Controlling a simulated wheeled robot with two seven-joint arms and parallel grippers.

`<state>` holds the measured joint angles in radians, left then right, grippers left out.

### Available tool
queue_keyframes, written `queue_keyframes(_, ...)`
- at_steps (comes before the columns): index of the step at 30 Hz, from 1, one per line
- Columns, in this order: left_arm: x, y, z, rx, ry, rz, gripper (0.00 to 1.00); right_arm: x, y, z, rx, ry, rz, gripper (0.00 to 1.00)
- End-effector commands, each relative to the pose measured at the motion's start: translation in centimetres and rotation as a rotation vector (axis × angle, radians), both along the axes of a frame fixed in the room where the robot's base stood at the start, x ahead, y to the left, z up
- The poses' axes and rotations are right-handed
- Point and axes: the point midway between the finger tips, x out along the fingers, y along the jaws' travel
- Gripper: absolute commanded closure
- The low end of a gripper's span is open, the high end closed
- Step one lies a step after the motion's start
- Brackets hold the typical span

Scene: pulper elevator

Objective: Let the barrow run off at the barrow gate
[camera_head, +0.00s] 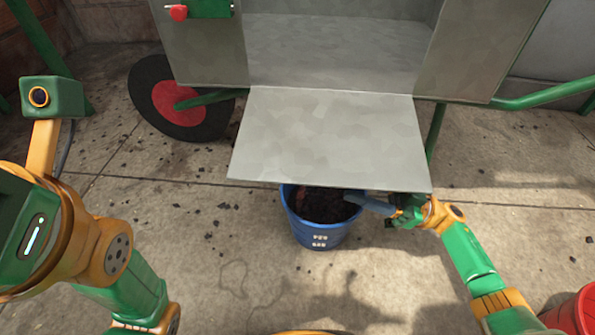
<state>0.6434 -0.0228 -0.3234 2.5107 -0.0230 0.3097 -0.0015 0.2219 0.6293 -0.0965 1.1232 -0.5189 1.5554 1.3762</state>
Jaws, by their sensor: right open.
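The grey metal body of the barrow or machine (205,55) stands at the top, with an open front. A flat grey plate (325,130), which looks like the gate or chute, slopes out from that opening toward me. A red knob (178,12) sits on a green plate at its upper left. A blue bucket (318,233) with dark contents stands on the ground under the plate's front edge, which hides its back rim. My right gripper (398,211) is open, right of the bucket and by the plate's lower right corner. A blue strip lies between gripper and bucket. My left gripper is out of frame.
A black wheel with a red hub (178,97) stands left of the body. Green tubes (548,95) run out at the right. A red container (577,312) is cut off at bottom right. Dark crumbs litter the concrete floor, which is otherwise mostly clear.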

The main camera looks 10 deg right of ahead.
Motion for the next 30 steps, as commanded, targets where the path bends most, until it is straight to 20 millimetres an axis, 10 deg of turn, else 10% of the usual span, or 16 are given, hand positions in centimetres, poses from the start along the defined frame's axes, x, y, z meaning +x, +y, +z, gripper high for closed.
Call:
queue_keyframes(9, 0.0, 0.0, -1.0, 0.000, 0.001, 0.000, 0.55, 1.4, 5.1, 1.9, 0.002, -0.004, 0.003, 0.55)
queue_keyframes(19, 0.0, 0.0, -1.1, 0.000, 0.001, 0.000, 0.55, 1.8, 6.1, 2.6, 0.001, 0.000, -0.001, 0.55)
queue_keyframes(25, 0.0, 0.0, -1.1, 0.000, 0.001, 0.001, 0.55, 1.8, 6.1, 2.6, 0.001, 0.000, -0.001, 1.00)
queue_keyframes(30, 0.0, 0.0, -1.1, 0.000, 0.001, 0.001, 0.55, 1.8, 6.1, 2.6, 0.001, 0.000, -0.001, 1.00)
